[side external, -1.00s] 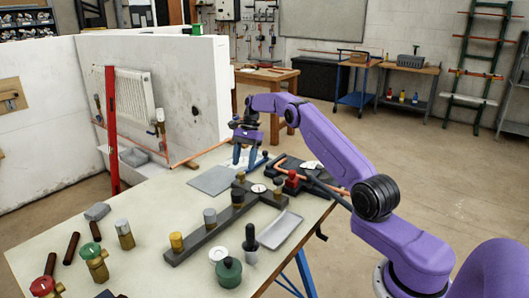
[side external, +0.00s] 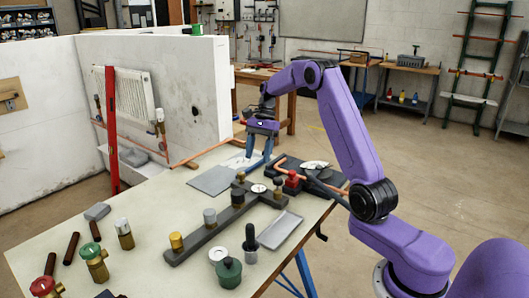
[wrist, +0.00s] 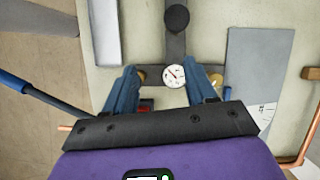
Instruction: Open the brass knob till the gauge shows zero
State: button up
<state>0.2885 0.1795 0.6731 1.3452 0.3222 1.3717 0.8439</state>
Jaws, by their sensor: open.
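A dark T-shaped manifold (side external: 220,228) lies on the bench. A round white gauge (side external: 258,188) sits at its crossbar and shows in the wrist view (wrist: 174,75); its needle is too small to read surely. One yellow brass-coloured knob (side external: 176,241) stands at the manifold's near end. Two brass-coloured knobs flank the gauge in the wrist view, one on the left (wrist: 140,77), partly hidden by a finger, and one on the right (wrist: 216,80). My gripper (side external: 258,160) is open and empty, pointing down above the crossbar's far side; the wrist view shows its blue fingers (wrist: 162,72) apart.
A red-topped part (side external: 291,179) and copper pipe stand right of the crossbar. A grey plate (side external: 211,180) lies left, a grey tray (side external: 280,230) right.

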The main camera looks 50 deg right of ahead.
jog(key=shift+s+a+r, duration=0.2)
jog(key=shift+s+r, duration=0.05)
jog(key=shift+s, duration=0.3)
jog(key=shift+s+a+r, duration=0.15)
jog(key=shift+s+r, duration=0.05)
jog(key=shift+s, duration=0.3)
jog(key=shift+s+a+r, duration=0.2)
jog(key=shift+s+r, duration=0.05)
jog(key=shift+s, duration=0.3)
jog(key=t+h, duration=0.2)
jog(key=h, duration=0.7)
send_near(241, 173)
jog(key=shift+g, duration=0.3)
jog(key=x, duration=0.8)
jog(key=shift+w+d+f, duration=0.15)
jog(key=shift+w+f, duration=0.15)
jog(key=c, duration=1)
